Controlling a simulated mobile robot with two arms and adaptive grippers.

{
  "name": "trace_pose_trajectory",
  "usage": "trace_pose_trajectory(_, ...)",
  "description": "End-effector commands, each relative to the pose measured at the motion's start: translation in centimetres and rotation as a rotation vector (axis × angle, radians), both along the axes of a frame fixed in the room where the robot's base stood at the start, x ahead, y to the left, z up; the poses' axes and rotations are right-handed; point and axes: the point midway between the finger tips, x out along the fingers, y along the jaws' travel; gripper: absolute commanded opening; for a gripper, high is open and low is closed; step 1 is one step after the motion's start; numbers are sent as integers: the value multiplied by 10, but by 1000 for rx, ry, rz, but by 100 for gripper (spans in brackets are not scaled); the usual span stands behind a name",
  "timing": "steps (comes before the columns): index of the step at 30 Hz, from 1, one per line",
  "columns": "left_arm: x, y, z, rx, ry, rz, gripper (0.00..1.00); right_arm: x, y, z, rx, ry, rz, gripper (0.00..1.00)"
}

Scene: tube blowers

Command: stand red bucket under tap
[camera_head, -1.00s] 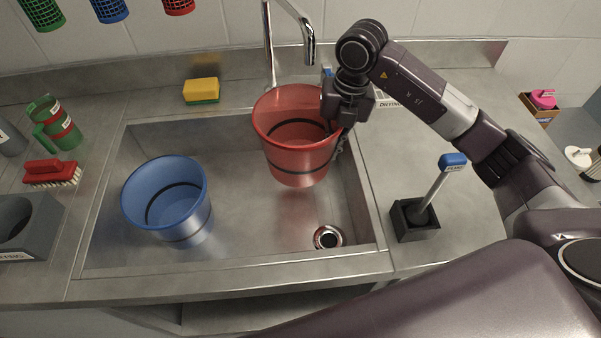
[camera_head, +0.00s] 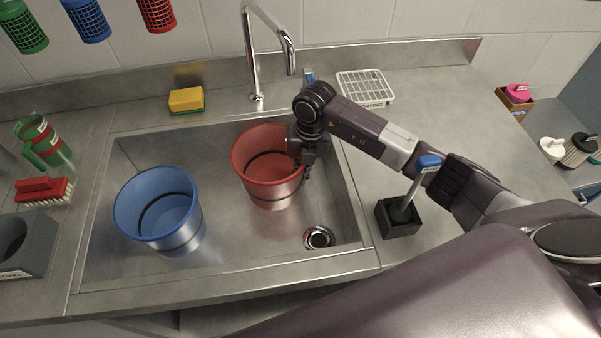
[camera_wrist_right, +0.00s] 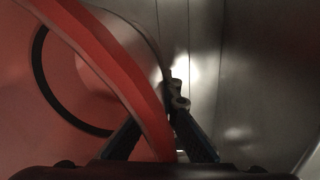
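The red bucket (camera_head: 268,185) is upright in the right part of the sink, below the tap's spout (camera_head: 291,62) in the head view. I cannot tell whether its base touches the sink floor. My right gripper (camera_head: 303,170) is at the bucket's right rim. In the right wrist view, the red rim (camera_wrist_right: 135,88) passes between the two dark fingers (camera_wrist_right: 158,135), which are closed on it; one finger is inside the bucket and one outside. The tap (camera_head: 250,60) rises behind the sink. My left gripper is not in view.
A blue bucket (camera_head: 160,212) stands in the left part of the sink. The drain (camera_head: 319,237) is in front of the red bucket. A yellow-green sponge (camera_head: 187,100) and a white rack (camera_head: 365,87) lie behind. A brush in a black holder (camera_head: 398,217) stands right of the sink.

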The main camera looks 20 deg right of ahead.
Motion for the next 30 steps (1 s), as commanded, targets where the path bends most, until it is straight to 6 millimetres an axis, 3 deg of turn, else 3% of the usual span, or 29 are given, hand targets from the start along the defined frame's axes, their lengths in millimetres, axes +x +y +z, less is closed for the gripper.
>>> trace_pose_trajectory(8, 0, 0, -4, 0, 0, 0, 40, 1, 0, -2, 1, -3, 0, 0)
trace_pose_trajectory(15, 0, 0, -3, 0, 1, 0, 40, 0, 0, -2, 1, -1, 0, 22)
trace_pose_trajectory(26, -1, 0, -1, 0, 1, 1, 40, 1, -1, 4, 0, -2, 0, 22)
trace_pose_trajectory(30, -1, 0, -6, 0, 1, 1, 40, 1, -4, 25, -1, -6, 1, 22)
